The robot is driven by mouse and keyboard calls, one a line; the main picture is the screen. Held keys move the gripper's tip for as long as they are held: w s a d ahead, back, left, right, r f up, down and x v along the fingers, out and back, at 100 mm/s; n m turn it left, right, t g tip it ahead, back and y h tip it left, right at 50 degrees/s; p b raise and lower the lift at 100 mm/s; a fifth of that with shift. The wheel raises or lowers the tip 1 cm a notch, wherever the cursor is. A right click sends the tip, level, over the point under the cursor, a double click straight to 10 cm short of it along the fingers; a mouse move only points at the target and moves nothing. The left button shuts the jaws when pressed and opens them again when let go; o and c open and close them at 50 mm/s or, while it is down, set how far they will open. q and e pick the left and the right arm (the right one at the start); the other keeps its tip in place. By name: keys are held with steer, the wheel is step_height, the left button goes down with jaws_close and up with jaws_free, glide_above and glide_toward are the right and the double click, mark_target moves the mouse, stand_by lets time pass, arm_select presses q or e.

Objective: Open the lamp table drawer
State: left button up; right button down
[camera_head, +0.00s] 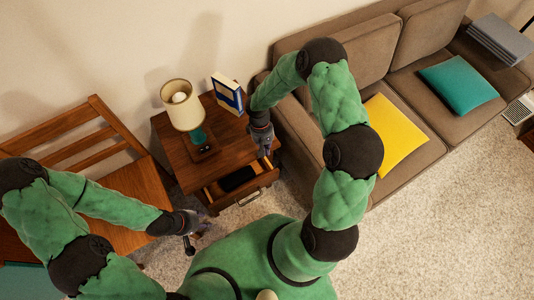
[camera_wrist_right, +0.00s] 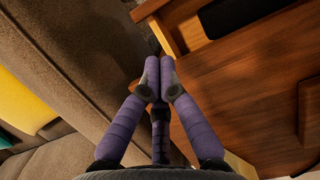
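The lamp table (camera_head: 175,150) is brown wood and stands between the chair and the sofa. Its drawer (camera_head: 214,193) is pulled out at the front, with a dark object (camera_head: 238,178) inside and a handle (camera_head: 250,198) on its front. In the right wrist view the drawer's pale side (camera_wrist_right: 187,32) shows at the top. My right gripper (camera_head: 265,146) is over the table's right edge, behind the drawer front; its purple fingertips (camera_wrist_right: 160,72) are together with nothing seen between them. My left gripper (camera_head: 190,236) is left of the drawer, apart from it; its finger opening is unclear.
A lamp (camera_head: 184,104) and a blue-and-white book (camera_head: 228,93) stand on the table. A wooden chair (camera_head: 135,178) is at left. A brown sofa (camera_head: 420,108) with yellow (camera_head: 391,136) and teal (camera_head: 458,83) cushions is at right. The carpet at lower right is clear.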

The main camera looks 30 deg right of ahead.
arm_select(q)
step_height(320, 180, down, 4)
steer(key=b, duration=0.3)
steer(key=shift+r, duration=0.25)
arm_select(e)
steer(key=x, duration=0.9)
steer(key=shift+s+r, duration=0.1)
steer(key=shift+s, duration=0.05)
